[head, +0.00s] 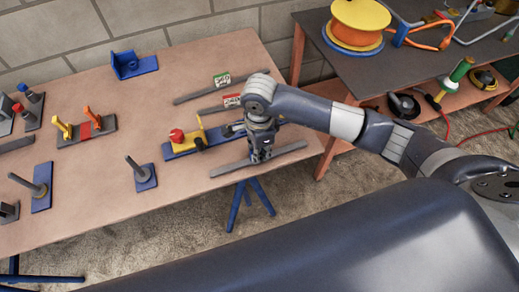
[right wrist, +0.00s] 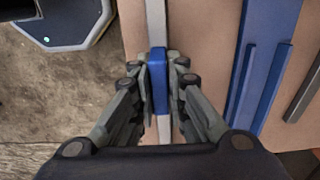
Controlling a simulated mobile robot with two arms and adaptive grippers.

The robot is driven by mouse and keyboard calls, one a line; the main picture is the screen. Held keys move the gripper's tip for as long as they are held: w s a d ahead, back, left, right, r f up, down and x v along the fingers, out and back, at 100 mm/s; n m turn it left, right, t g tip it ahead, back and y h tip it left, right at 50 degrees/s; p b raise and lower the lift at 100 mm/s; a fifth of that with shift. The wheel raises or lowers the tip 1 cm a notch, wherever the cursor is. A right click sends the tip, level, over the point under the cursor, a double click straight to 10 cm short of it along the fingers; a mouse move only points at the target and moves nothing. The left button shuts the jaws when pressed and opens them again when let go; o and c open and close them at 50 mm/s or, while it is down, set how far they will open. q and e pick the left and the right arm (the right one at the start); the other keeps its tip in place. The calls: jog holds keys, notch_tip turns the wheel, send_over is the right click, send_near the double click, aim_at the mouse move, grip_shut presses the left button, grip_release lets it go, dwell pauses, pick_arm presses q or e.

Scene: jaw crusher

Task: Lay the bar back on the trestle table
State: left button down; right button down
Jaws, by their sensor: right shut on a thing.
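The bar (head: 228,167) is a thin grey strip at the front right edge of the trestle table (head: 95,205), which has a pinkish-brown top and blue legs. My right gripper (head: 259,155) is above it, pointing down. In the right wrist view the bar (right wrist: 156,14) runs up the picture, and its blue middle part is between the fingers of my right gripper (right wrist: 159,88), which are shut on it. The bar lies over the tabletop close to its edge; I cannot tell whether it touches the top. My left gripper is not in view.
A blue fixture with yellow and red parts (head: 182,148) stands just behind the bar. Two grey strips carry a green tag (head: 221,79) and a red tag (head: 232,101). A blue plate with a grey post (head: 142,177) stands to the left. A dark table (head: 408,62) stands at right.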

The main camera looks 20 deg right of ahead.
jog(key=shift+f, duration=0.1)
jog(key=c, duration=1.6)
grip_release()
jog(key=shift+r, duration=0.35)
notch_tip(320, 180, up, 12)
jog(key=b, duration=0.2)
jog(key=shift+f, duration=0.2)
